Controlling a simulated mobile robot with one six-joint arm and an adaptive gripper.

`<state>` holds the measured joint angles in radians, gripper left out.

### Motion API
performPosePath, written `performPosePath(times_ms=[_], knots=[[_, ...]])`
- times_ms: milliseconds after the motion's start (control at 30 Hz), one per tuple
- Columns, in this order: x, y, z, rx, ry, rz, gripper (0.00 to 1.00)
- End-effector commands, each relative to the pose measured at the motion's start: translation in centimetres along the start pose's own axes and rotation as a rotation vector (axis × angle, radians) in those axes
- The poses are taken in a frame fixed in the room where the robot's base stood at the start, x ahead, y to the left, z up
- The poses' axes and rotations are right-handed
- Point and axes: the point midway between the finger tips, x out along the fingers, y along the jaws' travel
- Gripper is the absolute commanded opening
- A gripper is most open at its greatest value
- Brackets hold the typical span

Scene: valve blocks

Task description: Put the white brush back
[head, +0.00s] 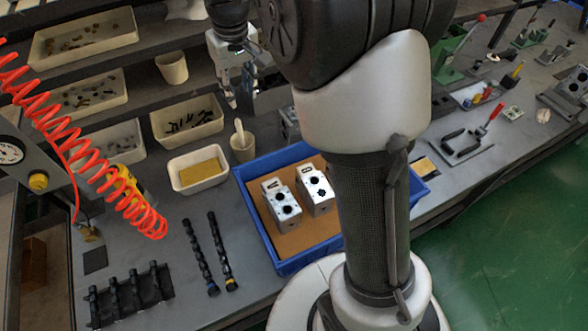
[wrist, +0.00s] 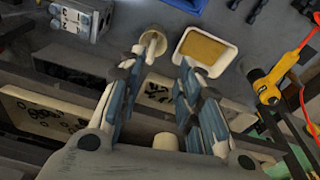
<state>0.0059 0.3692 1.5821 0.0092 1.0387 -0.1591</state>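A white brush (head: 239,131) stands upright with its handle up in a cream cup (head: 243,152) on the bench, left of the blue tray. My gripper (head: 232,102) hangs above and just behind this cup, apart from the brush. In the wrist view the gripper (wrist: 160,62) is open, its two blue-grey finger pads spread with nothing held between them. The cup (wrist: 154,43) shows just beyond the left fingertip in that view, which partly covers it, and the brush is hard to make out there.
A white dish with a yellow sponge (head: 200,172) sits left of the cup. A blue tray (head: 286,265) holds two metal valve blocks (head: 284,207). A second cup (head: 172,68) and parts bins (head: 187,120) stand behind. A red coiled hose (head: 85,125) hangs at the left.

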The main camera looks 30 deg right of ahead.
Motion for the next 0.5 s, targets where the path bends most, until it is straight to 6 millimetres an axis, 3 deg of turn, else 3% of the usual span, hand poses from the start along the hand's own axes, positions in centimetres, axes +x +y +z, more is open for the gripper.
performPosePath(times_ms=[33, 200, 367, 500], knots=[[-2.4, -0.3, 2.0, 0.011, 0.025, 0.005, 0.33], [-7.6, -1.5, 9.3, 0.048, 0.09, 0.015, 0.33], [-10.0, -2.6, 16.8, 0.084, 0.152, 0.022, 0.33], [-10.0, -3.5, 22.9, 0.113, 0.202, 0.026, 0.33]])
